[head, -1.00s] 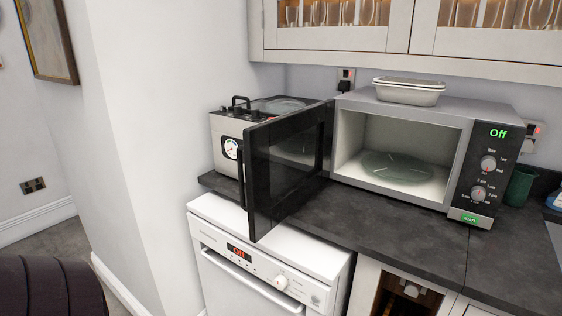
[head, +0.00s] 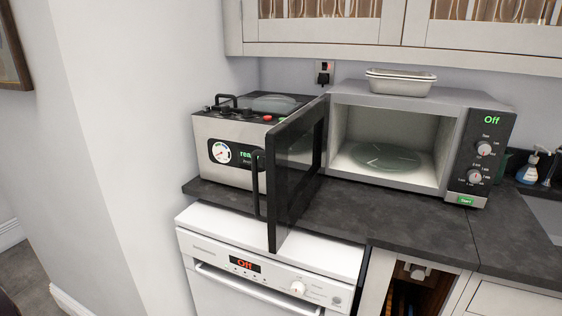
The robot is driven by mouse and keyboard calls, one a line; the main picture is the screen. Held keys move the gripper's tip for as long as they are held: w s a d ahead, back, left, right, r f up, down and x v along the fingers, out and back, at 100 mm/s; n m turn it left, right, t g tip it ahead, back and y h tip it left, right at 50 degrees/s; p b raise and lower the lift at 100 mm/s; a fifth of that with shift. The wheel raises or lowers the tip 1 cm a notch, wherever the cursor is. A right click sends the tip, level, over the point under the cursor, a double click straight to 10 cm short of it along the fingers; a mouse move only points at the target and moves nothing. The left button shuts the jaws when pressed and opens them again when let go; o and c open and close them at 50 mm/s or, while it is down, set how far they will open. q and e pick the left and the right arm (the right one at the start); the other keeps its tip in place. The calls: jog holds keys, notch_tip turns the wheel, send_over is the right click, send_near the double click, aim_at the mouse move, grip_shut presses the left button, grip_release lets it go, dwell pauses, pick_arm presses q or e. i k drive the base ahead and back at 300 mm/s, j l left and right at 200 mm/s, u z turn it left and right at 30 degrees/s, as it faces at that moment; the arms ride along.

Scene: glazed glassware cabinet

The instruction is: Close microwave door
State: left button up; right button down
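The microwave (head: 410,184) stands on the dark counter, its display reading "Off". Its black door (head: 299,170) is open, swung out to the left and toward me past the counter's front edge. The black door handle (head: 257,184) is on the door's outer face near its free edge. Inside the lit cavity there is only a round glass turntable plate (head: 383,156). Neither of my grippers is in view.
A steel appliance with a gauge (head: 222,152) stands left of the door, close behind it. A white dishwasher (head: 262,262) is below. A metal container (head: 400,82) sits on the microwave. The wall cabinet (head: 420,35) hangs above. The counter front (head: 400,218) is clear.

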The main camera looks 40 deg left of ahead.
aim_at(295, 153)
jog(key=j, duration=0.45)
jog(key=k+j, duration=0.15)
jog(key=j, duration=0.25)
jog(key=i+j, duration=0.1)
jog(key=j, duration=0.35)
jog(key=i+j, duration=0.1)
jog(key=j, duration=0.4)
jog(key=i+j, duration=0.25)
jog(key=j, duration=0.1)
